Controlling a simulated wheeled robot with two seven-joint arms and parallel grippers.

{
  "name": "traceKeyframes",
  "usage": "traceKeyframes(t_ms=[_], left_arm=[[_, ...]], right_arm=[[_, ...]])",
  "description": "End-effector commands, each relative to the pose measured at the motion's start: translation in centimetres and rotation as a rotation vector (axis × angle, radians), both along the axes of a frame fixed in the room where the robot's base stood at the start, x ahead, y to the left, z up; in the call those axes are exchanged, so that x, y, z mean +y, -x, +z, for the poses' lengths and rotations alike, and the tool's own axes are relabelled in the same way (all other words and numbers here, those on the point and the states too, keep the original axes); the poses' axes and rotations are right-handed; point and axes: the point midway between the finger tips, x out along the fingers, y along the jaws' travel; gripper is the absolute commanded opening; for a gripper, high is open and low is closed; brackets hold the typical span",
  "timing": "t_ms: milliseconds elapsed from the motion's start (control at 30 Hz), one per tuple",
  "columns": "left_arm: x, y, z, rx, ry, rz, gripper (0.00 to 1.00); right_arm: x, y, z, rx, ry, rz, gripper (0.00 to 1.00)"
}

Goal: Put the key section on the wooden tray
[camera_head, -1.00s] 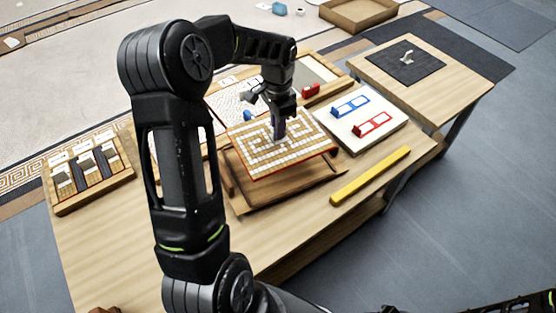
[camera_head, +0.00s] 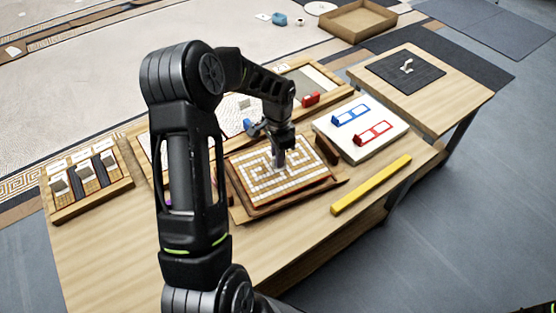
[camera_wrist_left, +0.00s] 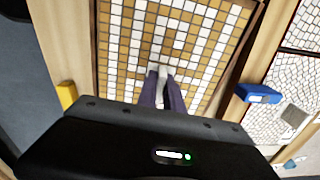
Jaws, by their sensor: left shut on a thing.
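The key section (camera_head: 300,183), a square panel of white and ochre tiles in a meander pattern, lies on or just above the wooden tray (camera_head: 327,150). I cannot tell if it is fully seated. The tray's brown ends and front rim show around it. My left gripper (camera_head: 280,163) is over the panel's middle, pointing down, shut on the section's small pale grip. In the left wrist view, the fingers (camera_wrist_left: 163,92) close on this grip, and the key section (camera_wrist_left: 125,50) fills the upper middle. My right gripper is not in view.
A yellow bar (camera_head: 371,185) lies on the table's front right. A white board (camera_head: 345,142) with blue and red frames is right of the tray. A rack of samples (camera_head: 92,205) stands at left. A side table (camera_head: 450,95) holds a dark mat.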

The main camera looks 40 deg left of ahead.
Motion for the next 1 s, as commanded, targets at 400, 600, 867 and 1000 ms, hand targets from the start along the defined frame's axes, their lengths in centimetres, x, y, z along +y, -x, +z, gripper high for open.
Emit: traceKeyframes(t_ms=[400, 600, 867, 1000], left_arm=[[0.0, 0.0, -1.2, 0.0, 0.0, 0.0, 0.17], [0.0, 0.0, -1.2, 0.0, 0.0, 0.0, 0.33], [0.0, 0.0, -1.1, -0.001, 0.0, 0.0, 0.33], [0.0, -0.1, -0.2, -0.003, -0.001, 0.001, 0.33]], right_arm=[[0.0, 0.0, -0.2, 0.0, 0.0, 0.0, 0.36], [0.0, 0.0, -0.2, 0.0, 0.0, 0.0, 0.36], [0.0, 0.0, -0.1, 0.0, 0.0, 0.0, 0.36], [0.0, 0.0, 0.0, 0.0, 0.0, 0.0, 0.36]])
